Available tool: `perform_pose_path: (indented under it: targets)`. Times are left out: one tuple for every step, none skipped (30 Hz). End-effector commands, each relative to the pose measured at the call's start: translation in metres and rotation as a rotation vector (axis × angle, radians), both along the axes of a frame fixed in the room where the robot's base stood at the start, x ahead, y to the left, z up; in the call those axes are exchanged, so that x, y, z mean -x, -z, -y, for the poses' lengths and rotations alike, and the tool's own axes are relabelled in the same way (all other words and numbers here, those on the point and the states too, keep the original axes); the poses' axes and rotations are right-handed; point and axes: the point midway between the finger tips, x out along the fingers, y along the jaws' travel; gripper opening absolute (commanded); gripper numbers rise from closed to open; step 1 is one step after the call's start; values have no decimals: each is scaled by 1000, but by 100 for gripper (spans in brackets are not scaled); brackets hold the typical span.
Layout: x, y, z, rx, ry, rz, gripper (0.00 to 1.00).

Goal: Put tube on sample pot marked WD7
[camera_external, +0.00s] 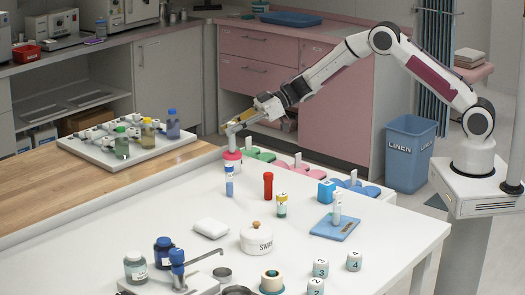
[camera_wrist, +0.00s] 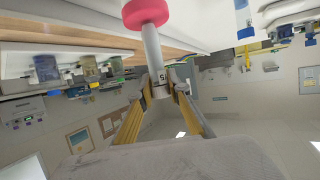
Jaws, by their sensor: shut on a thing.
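My gripper (camera_external: 238,124) is shut on a pale stem with a round pink end (camera_wrist: 146,12), at the far edge of the white table. The pink end points down; I cannot tell whether it touches what is under it. In the wrist view my gripper's fingers (camera_wrist: 161,90) close around the stem, which bears a small dark mark. A red tube (camera_external: 268,186) stands on the table. Near it are a blue-and-white vial (camera_external: 229,182) and a green-and-yellow vial (camera_external: 282,206). I cannot read WD7 on anything, so I cannot tell which is that pot.
A white rack (camera_external: 88,150) with several capped bottles stands on the wooden top at left. Green, pink and blue lobed pieces line the table's back edge. A blue pad (camera_external: 328,231), white lidded pot (camera_external: 257,241) and numbered blocks stand nearer. Bare table lies at left.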

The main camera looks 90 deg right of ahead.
Motion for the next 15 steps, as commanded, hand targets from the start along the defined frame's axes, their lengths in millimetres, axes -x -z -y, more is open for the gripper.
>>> perform_pose_path:
  targets:
    - [0, 0, 0, 0, 0, 0, 0]
    - [0, 1, 0, 0, 0, 0, 0]
    - [0, 2, 0, 0, 0, 0, 0]
    - [0, 2, 0, 0, 0, 0, 0]
    - [0, 3, 0, 0, 0, 0, 0]
    - [0, 3, 0, 0, 0, 0, 20]
    - [0, 3, 0, 0, 0, 0, 27]
    - [0, 3, 0, 0, 0, 0, 34]
    - [0, 3, 0, 0, 0, 0, 34]
    - [0, 3, 0, 0, 0, 0, 34]
    - [0, 3, 0, 0, 0, 0, 34]
    - [0, 3, 0, 0, 0, 0, 34]
    - [0, 3, 0, 0, 0, 0, 34]
    - [0, 3, 0, 0, 0, 0, 34]
    - [0, 3, 0, 0, 0, 0, 34]
